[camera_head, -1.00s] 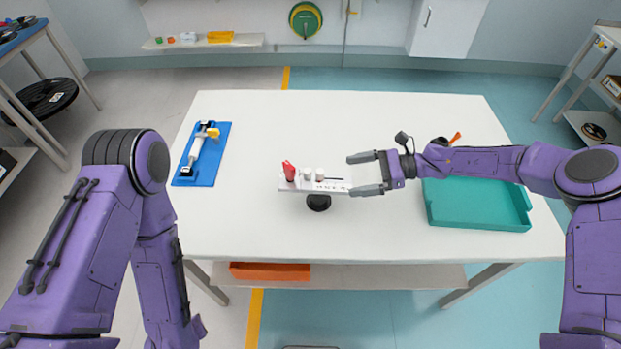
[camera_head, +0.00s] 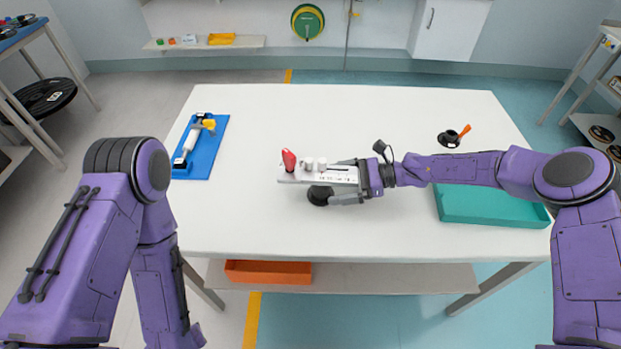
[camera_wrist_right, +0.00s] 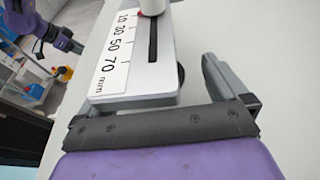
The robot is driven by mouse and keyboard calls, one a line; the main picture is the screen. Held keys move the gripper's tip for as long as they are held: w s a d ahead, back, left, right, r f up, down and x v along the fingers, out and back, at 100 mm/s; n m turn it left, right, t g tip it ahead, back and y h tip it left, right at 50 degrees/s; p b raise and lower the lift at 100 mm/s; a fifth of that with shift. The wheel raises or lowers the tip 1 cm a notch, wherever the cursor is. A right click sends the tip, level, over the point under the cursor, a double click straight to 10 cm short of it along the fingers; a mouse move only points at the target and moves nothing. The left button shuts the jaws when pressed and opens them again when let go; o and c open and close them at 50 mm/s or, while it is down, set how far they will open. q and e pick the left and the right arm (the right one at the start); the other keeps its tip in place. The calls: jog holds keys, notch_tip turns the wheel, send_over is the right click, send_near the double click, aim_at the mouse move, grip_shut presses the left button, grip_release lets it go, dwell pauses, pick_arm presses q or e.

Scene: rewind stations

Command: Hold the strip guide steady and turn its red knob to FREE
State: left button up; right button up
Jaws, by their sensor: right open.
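The strip guide (camera_head: 312,177) is a white-grey plate on a round black base (camera_head: 320,195) on the white table. Its red knob (camera_head: 289,160) stands upright at the left end, beside two white rollers (camera_head: 314,164). In the right wrist view, the guide (camera_wrist_right: 130,55) shows a slot and a scale in mm. My right gripper (camera_head: 331,182) is open at the guide's right end, one finger on the far side and one on the near side. One finger shows apart from the guide in the wrist view; the other is hidden there. My left gripper is not in view.
A blue tray (camera_head: 184,165) with a white and yellow tool lies at the left. A teal tray (camera_head: 490,207) is at the right under my arm. A black item with an orange handle (camera_head: 450,138) lies behind it. The table's front middle is clear.

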aim_at(325, 187)
jog(key=b+x, duration=0.2)
jog(key=x, duration=0.2)
jog(key=shift+d+f, duration=0.1)
jog(key=shift+a, duration=0.45)
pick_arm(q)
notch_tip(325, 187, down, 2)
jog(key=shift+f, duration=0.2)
pick_arm(e)
jog(key=shift+c, duration=0.3)
jog(key=c, duration=1.1)
